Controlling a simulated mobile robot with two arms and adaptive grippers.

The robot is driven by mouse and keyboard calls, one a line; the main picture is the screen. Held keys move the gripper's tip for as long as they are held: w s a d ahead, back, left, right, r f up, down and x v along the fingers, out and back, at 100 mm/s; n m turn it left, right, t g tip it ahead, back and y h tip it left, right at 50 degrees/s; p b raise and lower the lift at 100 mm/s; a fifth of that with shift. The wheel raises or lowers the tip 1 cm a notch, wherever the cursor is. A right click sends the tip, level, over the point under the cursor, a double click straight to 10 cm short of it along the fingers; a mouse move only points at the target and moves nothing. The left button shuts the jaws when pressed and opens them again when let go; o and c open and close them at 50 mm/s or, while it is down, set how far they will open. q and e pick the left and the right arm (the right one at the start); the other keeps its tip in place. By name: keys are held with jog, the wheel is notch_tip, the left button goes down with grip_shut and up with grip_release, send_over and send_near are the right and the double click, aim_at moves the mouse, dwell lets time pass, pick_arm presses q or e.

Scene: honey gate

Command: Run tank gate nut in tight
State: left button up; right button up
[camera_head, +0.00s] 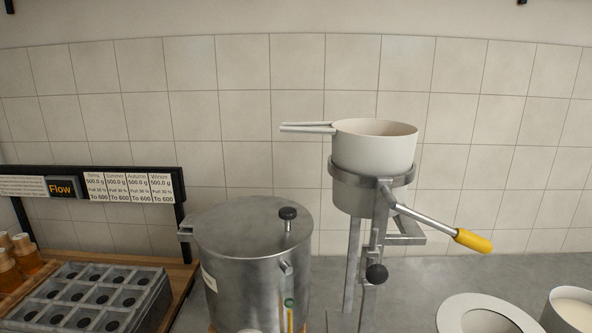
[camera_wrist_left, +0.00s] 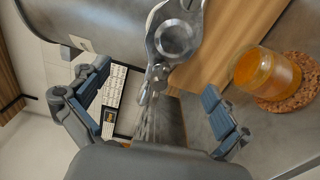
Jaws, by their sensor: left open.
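The steel tank (camera_head: 250,250) stands at the centre of the head view, its lid closed under a black knob (camera_head: 288,213). The tank's wall (camera_wrist_left: 110,22) also shows in the wrist view. There the metal gate (camera_wrist_left: 176,40) has a round ring, with a small nut-like metal piece (camera_wrist_left: 158,74) at its end. My left gripper (camera_wrist_left: 155,105) is open, its blue pads wide apart on either side below this piece, touching nothing that I can see. I cannot tell how tight the nut is. My right gripper is in neither view.
A honey jar (camera_wrist_left: 268,72) stands on a cork coaster (camera_wrist_left: 284,98) beside the gate. Right of the tank is a stand with a white pan (camera_head: 374,148) and a yellow-handled lever (camera_head: 472,240). A compartment tray (camera_head: 90,298) and small jars (camera_head: 22,254) are at left.

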pick_arm(q)
jog(key=shift+s, duration=0.1)
jog(key=s, duration=0.7)
jog(key=shift+a, duration=0.15)
jog(key=shift+w+f, duration=0.1)
